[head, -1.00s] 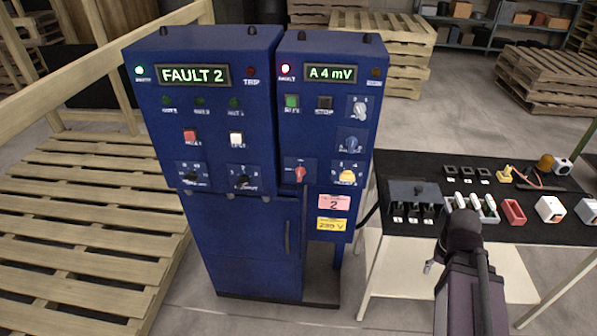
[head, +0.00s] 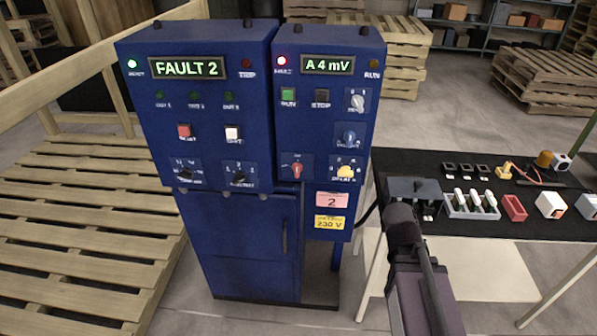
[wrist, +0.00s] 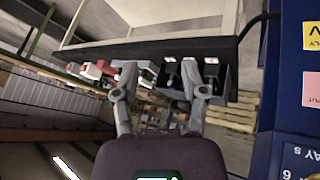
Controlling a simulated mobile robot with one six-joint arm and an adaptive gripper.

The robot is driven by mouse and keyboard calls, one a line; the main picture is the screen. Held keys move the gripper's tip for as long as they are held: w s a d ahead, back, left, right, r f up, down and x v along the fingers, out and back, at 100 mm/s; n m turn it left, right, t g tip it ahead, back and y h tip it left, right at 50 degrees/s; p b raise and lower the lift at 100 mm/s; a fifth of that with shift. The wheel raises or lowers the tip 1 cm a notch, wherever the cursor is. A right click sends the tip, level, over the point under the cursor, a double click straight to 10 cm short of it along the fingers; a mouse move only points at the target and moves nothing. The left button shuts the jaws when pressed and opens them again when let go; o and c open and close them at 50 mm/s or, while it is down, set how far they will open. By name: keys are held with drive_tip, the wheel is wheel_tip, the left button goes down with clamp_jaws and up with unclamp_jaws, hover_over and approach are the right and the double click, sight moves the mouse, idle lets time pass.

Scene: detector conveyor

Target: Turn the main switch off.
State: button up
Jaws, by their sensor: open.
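The blue right-hand cabinet (head: 328,110) carries a red rotary switch (head: 297,170) low on the left of its panel. The red handle stands roughly upright; its label is too small to read surely. The display above it (head: 327,65) reads "A 4 mV", and a red lamp (head: 282,61) is lit. My gripper (wrist: 162,93) is open and empty in the wrist view, its two fingers spread. In the head view my arm's end is right of the cabinet, in front of the table, apart from the switch. The wrist view does not show the red switch.
A yellow knob (head: 346,172), a blue knob (head: 350,137) and a grey selector (head: 357,101) sit nearby on the panel. The left cabinet (head: 199,110) shows "FAULT 2". A black-topped table (head: 420,165) with small parts stands right. Floor before the cabinets looks clear.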

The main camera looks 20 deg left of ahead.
drive_tip(key=w+a+r+t+b, duration=0.2)
drive_tip(key=w+a+t, duration=0.15)
drive_tip(key=a, duration=0.35)
drive_tip(key=n+t+y+b, duration=0.4)
drive_tip(key=n+t+y, duration=0.1)
drive_tip(key=t+y, duration=0.4)
approach(297, 168)
drive_tip(key=s, duration=0.3)
drive_tip(key=shift+w+d, duration=0.1)
drive_tip(key=shift+d, duration=0.1)
drive_tip(key=x, duration=1.4)
drive_tip(key=shift+d+f, duration=0.1)
drive_tip(key=shift+f, duration=0.05)
